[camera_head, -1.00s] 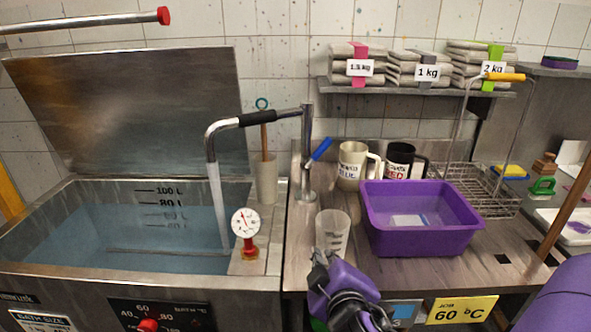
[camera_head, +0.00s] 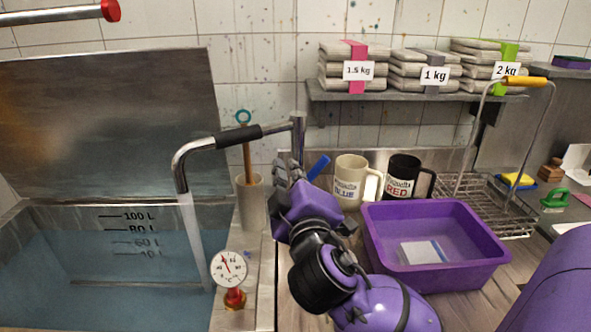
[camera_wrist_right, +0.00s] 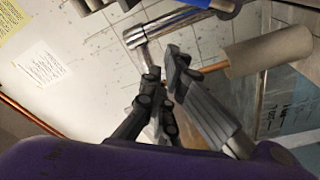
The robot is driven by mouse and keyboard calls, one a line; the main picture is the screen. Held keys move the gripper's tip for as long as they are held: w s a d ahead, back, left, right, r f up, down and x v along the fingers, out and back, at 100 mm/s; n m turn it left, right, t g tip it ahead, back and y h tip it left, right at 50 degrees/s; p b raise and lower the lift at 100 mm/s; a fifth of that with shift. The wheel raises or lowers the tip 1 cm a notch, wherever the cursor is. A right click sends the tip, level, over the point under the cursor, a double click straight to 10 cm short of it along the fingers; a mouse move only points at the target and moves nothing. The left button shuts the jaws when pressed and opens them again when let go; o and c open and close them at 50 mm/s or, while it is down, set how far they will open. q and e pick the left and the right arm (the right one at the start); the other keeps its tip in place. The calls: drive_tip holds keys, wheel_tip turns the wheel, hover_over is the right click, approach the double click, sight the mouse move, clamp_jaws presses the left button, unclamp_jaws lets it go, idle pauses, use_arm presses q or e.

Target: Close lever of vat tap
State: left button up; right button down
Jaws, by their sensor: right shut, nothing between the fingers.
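The vat tap has a steel post (camera_head: 298,138) and a bent spout with a black sleeve (camera_head: 235,136). Water (camera_head: 196,240) runs from the spout into the vat (camera_head: 110,270). The blue lever (camera_head: 318,167) slants up to the right from the post; its lower part is hidden by my right gripper. My right gripper (camera_head: 288,170) is shut and empty, just left of the lever and in front of the post. I cannot tell whether it touches either. The wrist view shows the gripper fingers (camera_wrist_right: 163,68) near a steel tube (camera_wrist_right: 165,25) and a blue part (camera_wrist_right: 222,5). My left gripper is out of view.
A holder with a wooden-handled tool (camera_head: 251,200) stands left of the post. A dial gauge (camera_head: 230,270) is in front. Cream (camera_head: 350,180) and black (camera_head: 402,178) mugs stand right of the lever, behind a purple tub (camera_head: 440,275). A shelf (camera_head: 400,93) hangs above.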

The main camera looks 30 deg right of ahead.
sight(313, 174)
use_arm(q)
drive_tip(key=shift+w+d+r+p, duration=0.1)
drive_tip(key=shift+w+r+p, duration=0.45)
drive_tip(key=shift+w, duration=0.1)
use_arm(e)
drive_tip(key=w+d, duration=0.1)
drive_tip(key=d, duration=0.1)
drive_tip(key=w+d+f, duration=0.1)
drive_tip(key=w, duration=0.1)
drive_tip(key=w+d, duration=0.2)
drive_tip(key=shift+d+f, duration=0.35)
drive_tip(key=shift+f, duration=0.05)
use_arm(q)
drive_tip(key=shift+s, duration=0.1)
